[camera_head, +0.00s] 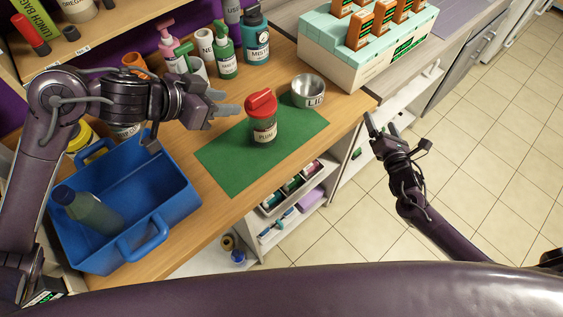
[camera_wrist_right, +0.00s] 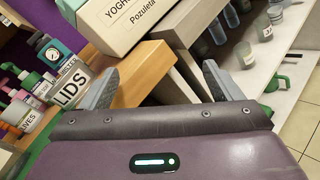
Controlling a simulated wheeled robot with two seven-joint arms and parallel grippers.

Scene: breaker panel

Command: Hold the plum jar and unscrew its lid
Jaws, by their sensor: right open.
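The plum jar (camera_head: 264,132) is a clear jar with a dark label, standing upright on a green mat (camera_head: 238,178) in the head view. Its red lid (camera_head: 262,104), with a raised grip bar, sits on top. My left gripper (camera_head: 228,103) is just left of the jar at about lid height, its fingers apart and empty, not touching the jar as far as I can see. My right gripper (camera_head: 381,124) is open and empty off the counter's right edge. Its spread fingers show in the right wrist view (camera_wrist_right: 162,85). The jar does not show there.
A metal bowl (camera_head: 308,92) labelled LIDS stands behind the jar's right; its label shows in the wrist view (camera_wrist_right: 70,88). A blue caddy (camera_head: 180,200) with a bottle stands front left. Pump bottles (camera_head: 224,55) stand behind. A carton box (camera_head: 350,68) is at the back right.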

